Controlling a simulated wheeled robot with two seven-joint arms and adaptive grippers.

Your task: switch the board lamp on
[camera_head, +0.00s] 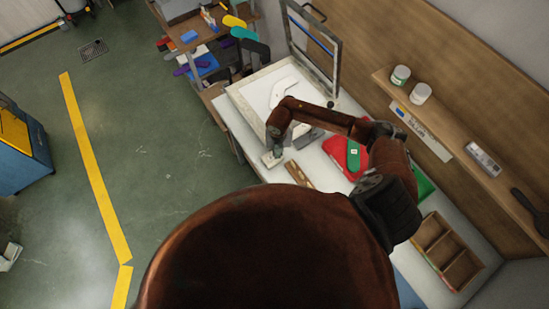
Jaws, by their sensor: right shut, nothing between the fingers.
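The pale board (244,93) lies on the far part of the white worktop, with a white sock-shaped form (288,88) on it. A hinged frame (311,50) stands raised at its back edge. My right gripper (275,152) points down at the board's near edge, shut and empty. Its tips are at a small light-coloured block (270,161), which may be the lamp switch. I cannot tell whether they touch it. My arm hides part of the board. I cannot tell whether the lamp is lit. My left gripper is not in view.
A red tray (336,148) with a green piece lies right of the gripper. A wooden strip (299,174) lies at the near edge. A divided wooden box (447,250) is at lower right. A wall shelf (450,128) holds two jars. A rack with coloured pieces stands at back left.

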